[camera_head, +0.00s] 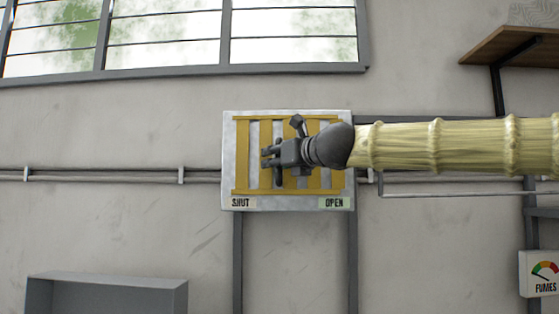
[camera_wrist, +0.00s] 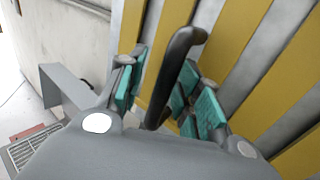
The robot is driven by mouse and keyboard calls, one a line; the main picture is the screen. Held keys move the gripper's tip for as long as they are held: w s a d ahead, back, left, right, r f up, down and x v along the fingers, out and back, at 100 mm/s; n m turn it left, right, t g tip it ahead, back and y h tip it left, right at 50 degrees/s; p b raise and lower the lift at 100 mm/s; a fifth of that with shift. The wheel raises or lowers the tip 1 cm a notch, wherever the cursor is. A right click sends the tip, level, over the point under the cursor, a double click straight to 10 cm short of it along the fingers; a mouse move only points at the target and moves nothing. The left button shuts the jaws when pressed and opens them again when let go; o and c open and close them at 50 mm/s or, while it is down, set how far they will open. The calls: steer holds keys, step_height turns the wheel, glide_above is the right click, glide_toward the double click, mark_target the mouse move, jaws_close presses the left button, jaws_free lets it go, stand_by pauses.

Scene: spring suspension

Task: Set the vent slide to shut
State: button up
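The vent slide (camera_head: 240,188) is a pale wall panel with yellow and grey upright slats, labelled SHUT (camera_head: 241,203) at lower left and OPEN (camera_head: 334,203) at lower right. Its dark handle (camera_head: 278,177) stands left of the panel's middle, partly hidden by my gripper (camera_head: 267,158). In the wrist view the black, curved handle (camera_wrist: 172,75) stands between the teal pads of my gripper (camera_wrist: 166,98). The fingers are apart on either side of it, with a visible gap at the left pad. Contact at the right pad is unclear.
A grey conduit (camera_head: 120,177) runs along the wall behind the panel. A grey box (camera_head: 105,292) is at lower left, a wooden shelf (camera_head: 510,45) at upper right, and a fumes gauge (camera_head: 539,274) at lower right. The space in front of the panel's left side looks clear.

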steer(key=shift+d, duration=0.1)
steer(key=shift+d, duration=0.1)
steer(key=v, duration=1.2)
